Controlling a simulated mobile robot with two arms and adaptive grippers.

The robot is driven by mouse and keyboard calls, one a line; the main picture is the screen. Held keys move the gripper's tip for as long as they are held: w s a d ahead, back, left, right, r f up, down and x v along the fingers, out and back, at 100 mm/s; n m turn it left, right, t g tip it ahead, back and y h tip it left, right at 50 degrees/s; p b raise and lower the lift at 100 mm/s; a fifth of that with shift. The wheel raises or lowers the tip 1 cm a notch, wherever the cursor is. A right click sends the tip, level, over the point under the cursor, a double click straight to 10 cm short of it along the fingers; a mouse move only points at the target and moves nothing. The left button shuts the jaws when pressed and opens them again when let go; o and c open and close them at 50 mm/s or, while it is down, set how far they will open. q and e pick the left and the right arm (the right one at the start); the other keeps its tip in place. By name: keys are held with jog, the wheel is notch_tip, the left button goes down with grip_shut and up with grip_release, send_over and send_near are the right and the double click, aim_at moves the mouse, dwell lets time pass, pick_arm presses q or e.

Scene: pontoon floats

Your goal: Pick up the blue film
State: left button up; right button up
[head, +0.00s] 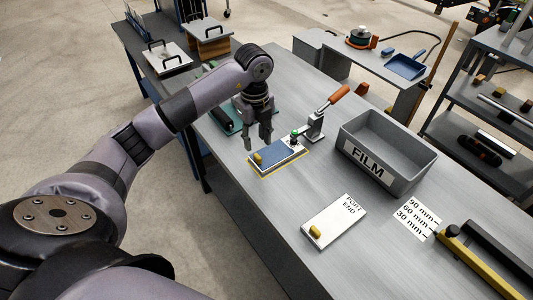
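The blue film (279,154) lies flat on a white plate (262,168) with a yellow outline, near the left edge of the grey table. A yellow block (258,158) sits at the plate's left end. My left gripper (261,146) points down just above the film's far left part, with its fingers apart and nothing visible between them. I cannot tell whether the fingertips touch the film. A toggle clamp (316,123) with an orange handle stands at the film's far right end, its green tip over the plate. My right gripper is not in view.
A grey bin (366,170) labelled FILM stands right of the clamp. A white PORT END plate (334,221) with a yellow block lies nearer. A printed length scale (416,215) and a yellow bar (478,262) lie at right. The table's near left is clear.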

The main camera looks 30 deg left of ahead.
aim_at(258, 156)
pick_arm(q)
notch_tip(258, 156, down, 3)
jog(key=shift+r, duration=0.2)
jog(key=f, duration=0.1)
jog(key=f+p, duration=0.1)
jog(key=f, duration=0.1)
jog(key=f+p, duration=0.1)
jog(key=shift+w+f, duration=0.15)
jog(key=shift+w, duration=0.1)
jog(key=shift+f, duration=0.5)
jog(key=c, duration=0.8)
jog(key=shift+c, duration=0.2)
jog(key=shift+r, duration=0.15)
